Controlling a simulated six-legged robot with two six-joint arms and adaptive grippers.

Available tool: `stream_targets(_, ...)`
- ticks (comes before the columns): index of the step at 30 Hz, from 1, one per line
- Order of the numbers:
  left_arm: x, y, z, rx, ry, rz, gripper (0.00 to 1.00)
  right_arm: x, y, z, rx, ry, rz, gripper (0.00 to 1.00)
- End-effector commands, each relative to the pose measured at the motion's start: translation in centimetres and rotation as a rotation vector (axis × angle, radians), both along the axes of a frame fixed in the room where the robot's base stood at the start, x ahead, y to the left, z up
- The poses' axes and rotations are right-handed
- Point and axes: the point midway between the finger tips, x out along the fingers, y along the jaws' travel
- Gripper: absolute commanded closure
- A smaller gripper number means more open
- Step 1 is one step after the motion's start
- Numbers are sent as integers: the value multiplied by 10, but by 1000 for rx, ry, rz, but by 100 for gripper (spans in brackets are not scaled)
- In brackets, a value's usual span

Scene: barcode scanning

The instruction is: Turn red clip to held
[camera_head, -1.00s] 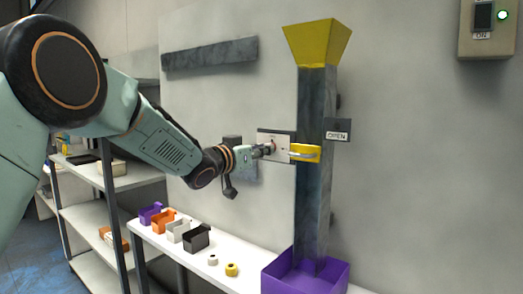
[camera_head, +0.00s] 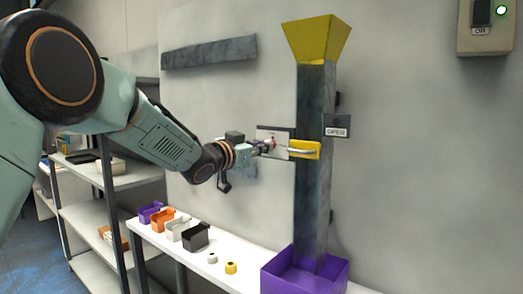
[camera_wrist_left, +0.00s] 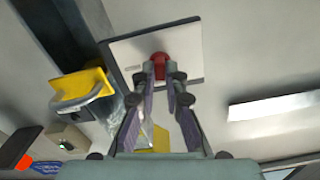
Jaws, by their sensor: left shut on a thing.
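The red clip (camera_wrist_left: 159,62) sits on a pale plate (camera_wrist_left: 205,65) with a dark edge on the wall. My left gripper (camera_wrist_left: 160,72) is shut on the red clip, with its fingertips on either side of it in the left wrist view. In the head view the left gripper (camera_head: 266,147) reaches the plate (camera_head: 272,135) from the left, and the clip is mostly hidden there. A small label is on the plate, but its words are too small to read. My right gripper is not in view.
A dark column with a yellow funnel (camera_head: 317,38) stands right of the plate, with a yellow handle (camera_head: 305,149) close to my gripper. A purple bin (camera_head: 305,275) is below. A sign (camera_head: 337,127) is on the column's right. Small boxes (camera_head: 196,236) line the white shelf.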

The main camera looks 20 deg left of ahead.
Motion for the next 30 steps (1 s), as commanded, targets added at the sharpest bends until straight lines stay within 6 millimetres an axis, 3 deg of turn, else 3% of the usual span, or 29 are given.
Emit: stream_targets(30,-1,-2,0,904,-339,0,100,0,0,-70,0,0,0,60)
